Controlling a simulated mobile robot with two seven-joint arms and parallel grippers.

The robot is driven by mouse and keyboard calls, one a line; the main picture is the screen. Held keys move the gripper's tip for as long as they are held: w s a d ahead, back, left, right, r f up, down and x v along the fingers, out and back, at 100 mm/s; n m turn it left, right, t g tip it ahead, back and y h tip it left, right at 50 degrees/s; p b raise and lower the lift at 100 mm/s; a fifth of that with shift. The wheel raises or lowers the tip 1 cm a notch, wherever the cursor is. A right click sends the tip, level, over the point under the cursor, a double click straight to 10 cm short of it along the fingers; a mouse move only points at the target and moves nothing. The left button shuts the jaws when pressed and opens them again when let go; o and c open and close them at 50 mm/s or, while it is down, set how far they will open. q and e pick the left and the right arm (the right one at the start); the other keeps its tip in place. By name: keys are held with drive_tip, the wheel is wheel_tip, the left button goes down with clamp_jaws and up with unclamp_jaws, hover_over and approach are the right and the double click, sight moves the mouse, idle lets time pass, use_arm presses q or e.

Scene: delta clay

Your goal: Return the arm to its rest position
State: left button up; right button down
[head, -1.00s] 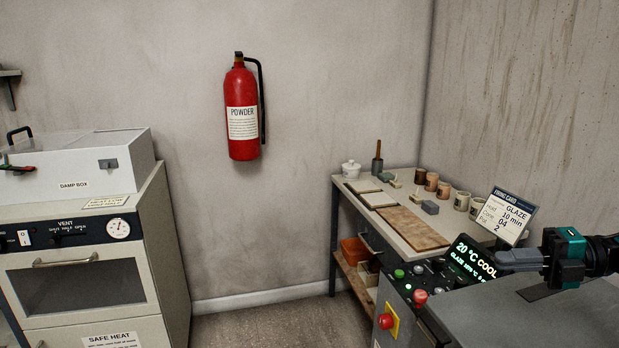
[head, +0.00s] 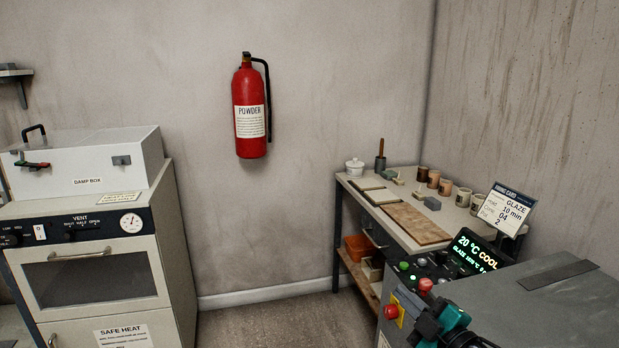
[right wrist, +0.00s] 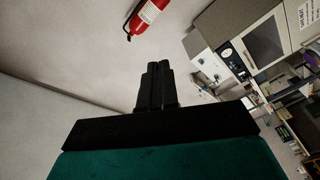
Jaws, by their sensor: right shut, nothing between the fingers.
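My right gripper (head: 428,322) shows at the bottom right of the head view, in front of the kiln control panel and low beside the grey kiln top (head: 560,305). Its teal body lies behind its dark fingers. In the right wrist view the two black fingers (right wrist: 158,85) are together, with nothing between them. My left gripper is not in view.
A control panel (head: 412,272) with a red button and a display reading 20 °C COOL adjoins the kiln. A workbench (head: 395,232) with mugs and boards stands behind it. A cabinet (head: 180,235) stands left; a fire extinguisher (head: 250,110) hangs on the wall. Floor between is clear.

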drive_tip(key=s+d+f+m+g+h, duration=0.1)
drive_tip(key=s+f+m+g+h, duration=0.3)
drive_tip(key=s, duration=0.7)
drive_tip(key=s+d+f+m+g+h, duration=0.1)
drive_tip(key=s+f+m+g, duration=0.35)
drive_tip(key=s, duration=0.65)
drive_tip(key=s+f+m+g+h, duration=0.3)
drive_tip(key=s+m+g, duration=0.25)
drive_tip(key=s, duration=0.55)
drive_tip(key=w+a+f+t+y+b, duration=0.1)
drive_tip(key=w+a+f+t, duration=0.1)
drive_tip(key=w+f+t, duration=0.5)
drive_tip(key=shift+w+a+f+n+t+y+b, duration=0.25)
drive_tip(key=shift+f+t+y+b, duration=0.2)
drive_tip(key=shift+f, duration=1.35)
